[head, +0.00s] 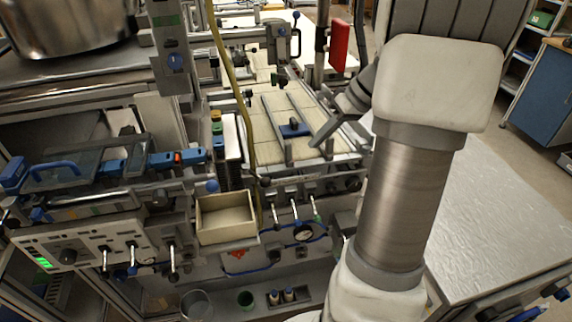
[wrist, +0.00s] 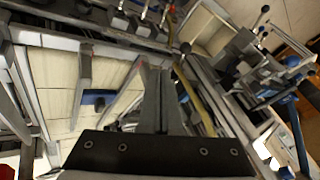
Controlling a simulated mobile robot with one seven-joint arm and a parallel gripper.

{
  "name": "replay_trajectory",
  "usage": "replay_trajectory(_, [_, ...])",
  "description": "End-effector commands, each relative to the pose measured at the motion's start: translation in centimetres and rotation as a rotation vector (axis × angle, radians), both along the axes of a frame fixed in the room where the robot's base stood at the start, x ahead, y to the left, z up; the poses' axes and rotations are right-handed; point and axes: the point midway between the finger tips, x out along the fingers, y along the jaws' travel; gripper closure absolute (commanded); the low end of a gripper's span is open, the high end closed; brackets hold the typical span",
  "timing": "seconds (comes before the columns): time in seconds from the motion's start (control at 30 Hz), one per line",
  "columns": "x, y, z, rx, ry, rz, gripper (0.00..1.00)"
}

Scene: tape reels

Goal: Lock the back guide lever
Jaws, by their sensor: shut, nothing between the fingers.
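The cream-tiled bed (head: 260,138) carries two long grey guide bars (head: 298,112) and a blue piece (head: 296,131) with a dark knob. Both bars and the blue piece (wrist: 97,98) also show in the wrist view. I cannot tell for certain which part is the back guide lever; a dark ball-ended handle (head: 249,95) stands at the bed's left edge. My gripper (head: 318,141) comes in from the right above the bed, near the right guide bar. In the wrist view my gripper (wrist: 155,68) is shut, with its fingers together and nothing visible held.
A cream open box (head: 226,218) and several white-tipped levers (head: 295,208) stand at the front. A yellow hose (head: 234,90) hangs left of the bed. A red piece (head: 339,46) stands behind. The metal table (head: 490,210) at right is bare.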

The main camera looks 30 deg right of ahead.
Motion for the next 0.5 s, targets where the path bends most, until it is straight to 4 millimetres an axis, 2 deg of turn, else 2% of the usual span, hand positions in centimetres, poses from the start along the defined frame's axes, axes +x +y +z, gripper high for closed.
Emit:
replay_trajectory(0.17, [0.6, 0.9, -1.6, 0.002, 0.003, 0.002, 1.00])
replay_trajectory(0.5, [2.9, 4.1, -7.5, 0.004, 0.004, 0.003, 1.00])
